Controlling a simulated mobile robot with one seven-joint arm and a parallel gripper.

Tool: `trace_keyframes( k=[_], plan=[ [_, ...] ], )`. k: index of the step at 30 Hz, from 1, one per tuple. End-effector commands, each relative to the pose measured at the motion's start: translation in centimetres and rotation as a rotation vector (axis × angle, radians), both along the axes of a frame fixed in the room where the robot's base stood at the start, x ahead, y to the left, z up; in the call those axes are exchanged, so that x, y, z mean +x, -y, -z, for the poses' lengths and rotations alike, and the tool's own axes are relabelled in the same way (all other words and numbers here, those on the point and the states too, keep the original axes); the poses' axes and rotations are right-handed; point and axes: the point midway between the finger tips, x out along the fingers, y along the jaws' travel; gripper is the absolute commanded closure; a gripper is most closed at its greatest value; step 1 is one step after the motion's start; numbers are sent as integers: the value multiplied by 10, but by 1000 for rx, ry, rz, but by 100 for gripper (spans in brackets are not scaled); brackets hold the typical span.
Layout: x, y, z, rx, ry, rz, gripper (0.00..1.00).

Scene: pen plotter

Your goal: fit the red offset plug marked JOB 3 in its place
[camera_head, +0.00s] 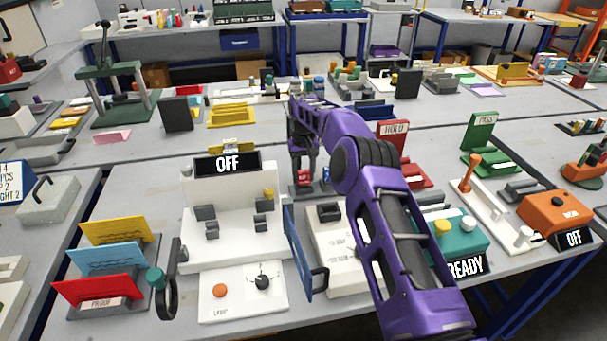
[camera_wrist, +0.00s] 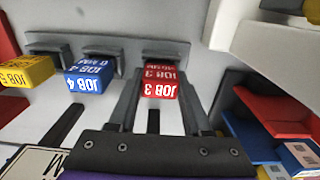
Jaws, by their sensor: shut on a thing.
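The red plug marked JOB 3 (camera_wrist: 160,84) is between the fingers of my gripper (camera_wrist: 158,98) in the wrist view, and the gripper is shut on it. The plug is at a dark slot of a grey rack (camera_wrist: 115,45); I cannot tell if it is still seated. A blue plug marked JOB 4 (camera_wrist: 88,77) and a yellow plug marked JOB 5 (camera_wrist: 28,73) are beside it. In the head view my gripper (camera_head: 304,168) points down over the red plug (camera_head: 304,178), left of the blue plug (camera_head: 326,174). The plug's place is not clearly shown.
A white machine (camera_head: 190,240) with an OFF sign (camera_head: 228,163) stands front left of the gripper. An upright blue panel (camera_head: 298,250) is at its right side. A white unit (camera_head: 340,255) and a teal READY box (camera_head: 455,242) are to the right.

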Motion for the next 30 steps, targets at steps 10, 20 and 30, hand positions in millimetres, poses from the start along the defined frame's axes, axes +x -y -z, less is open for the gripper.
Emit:
trace_keyframes(
  k=[10, 20, 30],
  plan=[
    [-1, 0, 3, -1, -2, 0, 31],
    [0, 0, 2, 0, -1, 0, 16],
    [-3, 5, -44, 0, 2, 1, 16]
  ],
)
